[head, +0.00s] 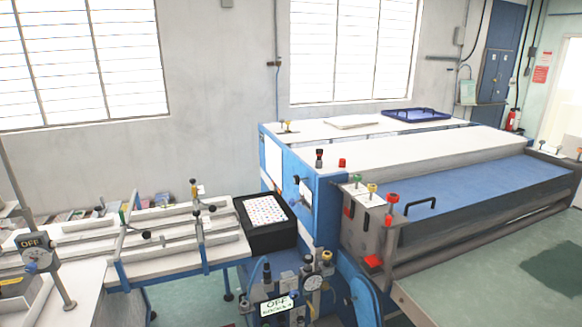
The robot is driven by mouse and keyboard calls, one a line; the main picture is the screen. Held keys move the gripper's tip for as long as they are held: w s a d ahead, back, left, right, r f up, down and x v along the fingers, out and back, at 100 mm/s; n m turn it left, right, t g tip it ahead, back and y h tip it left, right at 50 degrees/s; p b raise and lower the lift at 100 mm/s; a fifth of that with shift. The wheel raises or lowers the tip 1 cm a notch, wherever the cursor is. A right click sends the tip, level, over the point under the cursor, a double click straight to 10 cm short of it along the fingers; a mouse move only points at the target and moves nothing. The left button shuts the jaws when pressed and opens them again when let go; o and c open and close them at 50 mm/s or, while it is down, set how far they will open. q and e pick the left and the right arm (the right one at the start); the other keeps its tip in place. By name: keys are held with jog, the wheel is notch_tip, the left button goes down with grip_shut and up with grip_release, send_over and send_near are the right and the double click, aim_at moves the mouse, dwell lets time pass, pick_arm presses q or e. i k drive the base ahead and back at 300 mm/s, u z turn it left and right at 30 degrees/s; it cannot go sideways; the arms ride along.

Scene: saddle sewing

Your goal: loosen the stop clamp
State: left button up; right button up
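Neither of my grippers is in view. No part is clearly marked as the stop clamp. Small black-knobbed fittings (196,190) stand on the pale rails of the feed table (178,264) at left, and one of them may be the clamp; I cannot tell which, or whether any is tight.
A long blue-and-white machine (400,160) with a roller front fills the right. A black box (268,238) with a dotted sheet sits beside the feed table. Valves, a gauge and an OFF card (277,305) are at bottom centre.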

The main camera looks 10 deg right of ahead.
aim_at(296, 180)
jog(key=z, duration=0.15)
jog(key=i, duration=0.7)
jog(key=z, duration=1.7)
